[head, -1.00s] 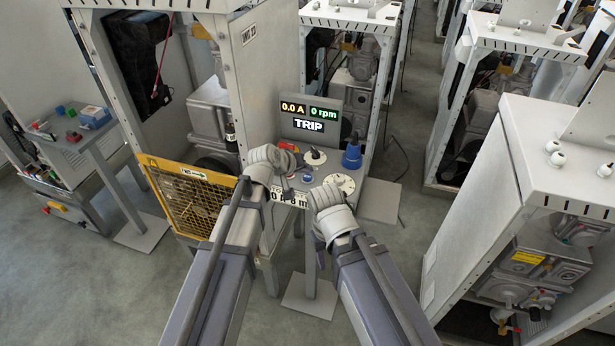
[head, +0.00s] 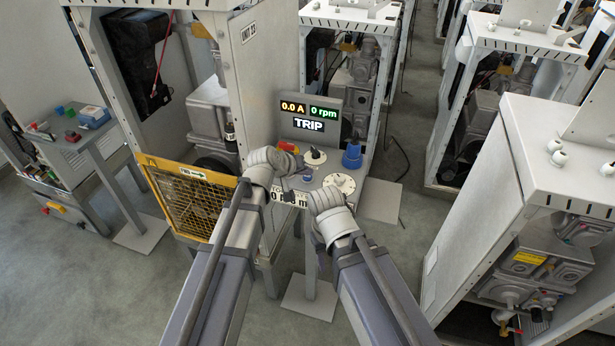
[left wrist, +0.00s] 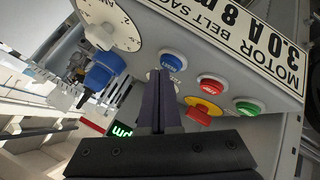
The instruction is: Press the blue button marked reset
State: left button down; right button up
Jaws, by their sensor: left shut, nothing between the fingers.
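The blue button (left wrist: 173,61) sits in a pale ring on the grey panel in the left wrist view; its lettering is too small to read surely. It also shows small in the head view (head: 307,177). My left gripper (left wrist: 161,76) is shut and empty, its dark fingertips at the lower left edge of the blue button in the picture. I cannot tell whether they touch it. In the head view my left gripper (head: 297,171) is over the panel's left part. My right wrist is at the panel's front right; its fingers are hidden.
Beside the blue button are a red button (left wrist: 212,84), a green button (left wrist: 248,107) and a red stop knob on yellow (left wrist: 203,111). A white dial (left wrist: 112,30) and a blue connector (left wrist: 104,70) are close by. The display (head: 309,125) reads TRIP.

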aim_at(306, 179)
pick_arm(q)
jog(key=shift+f+b, duration=0.3)
jog(key=shift+f, duration=0.1)
jog(key=shift+r, duration=0.15)
dwell(0.4)
jog(key=shift+r+p, duration=0.75)
jog(key=shift+p, duration=0.1)
notch_tip(306, 179, up, 5)
jog(key=p, duration=0.5)
jog(key=shift+r, duration=0.1)
dwell(0.4)
